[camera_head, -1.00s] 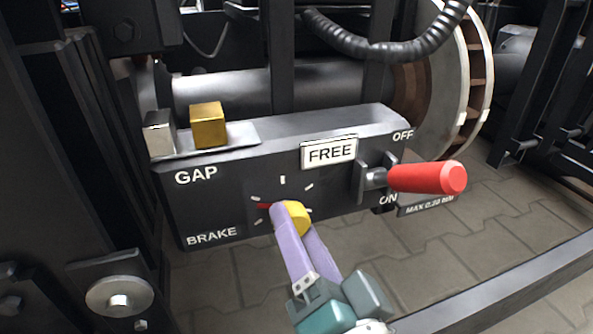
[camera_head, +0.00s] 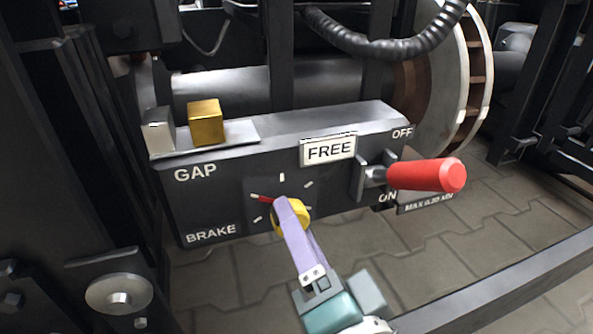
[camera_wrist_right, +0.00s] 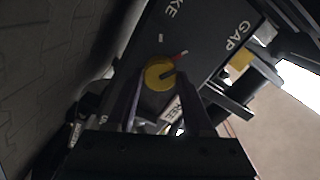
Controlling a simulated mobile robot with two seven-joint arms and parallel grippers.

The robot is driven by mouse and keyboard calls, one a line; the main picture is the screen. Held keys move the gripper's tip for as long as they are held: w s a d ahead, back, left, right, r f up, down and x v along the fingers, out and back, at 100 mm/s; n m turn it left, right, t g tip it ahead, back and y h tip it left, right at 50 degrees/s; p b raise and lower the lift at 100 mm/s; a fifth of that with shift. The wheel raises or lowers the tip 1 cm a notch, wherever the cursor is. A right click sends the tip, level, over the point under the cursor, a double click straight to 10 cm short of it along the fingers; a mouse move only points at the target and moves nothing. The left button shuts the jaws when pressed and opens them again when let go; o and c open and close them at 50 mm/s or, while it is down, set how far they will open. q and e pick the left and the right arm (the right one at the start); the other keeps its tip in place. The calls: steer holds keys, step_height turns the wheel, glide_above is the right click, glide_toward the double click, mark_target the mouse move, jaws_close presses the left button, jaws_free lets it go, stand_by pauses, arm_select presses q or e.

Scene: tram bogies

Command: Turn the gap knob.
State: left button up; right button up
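The gap knob (camera_head: 293,217) is a round yellow knob with a red pointer, low on the front of the dark panel (camera_head: 340,190). The pointer aims left and slightly up, close to a white tick mark. My right gripper (camera_head: 290,210) reaches it from below, its lilac fingers on either side of the knob; the near finger hides part of it. In the right wrist view, the yellow knob (camera_wrist_right: 158,74) sits between the two fingertips (camera_wrist_right: 160,82), which look closed on it. My left gripper is not in view.
A red handle (camera_head: 427,175) sticks out at the right of the panel, between OFF and ON. A FREE sign (camera_head: 329,150) is above the knob. A brass block (camera_head: 206,123) and a steel block (camera_head: 159,131) stand on top at left. A dark rail (camera_head: 500,285) crosses the lower right.

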steer(key=o, duration=0.5)
steer(key=shift+c, duration=0.2)
steer(key=p+v, duration=0.4)
steer(key=v, duration=0.5)
steer(key=shift+s+r+p, duration=0.1)
steer(key=shift+s+p, duration=0.05)
steer(key=shift+p, duration=0.15)
steer(key=shift+s+d, duration=0.15)
steer(key=shift+s, duration=0.2)
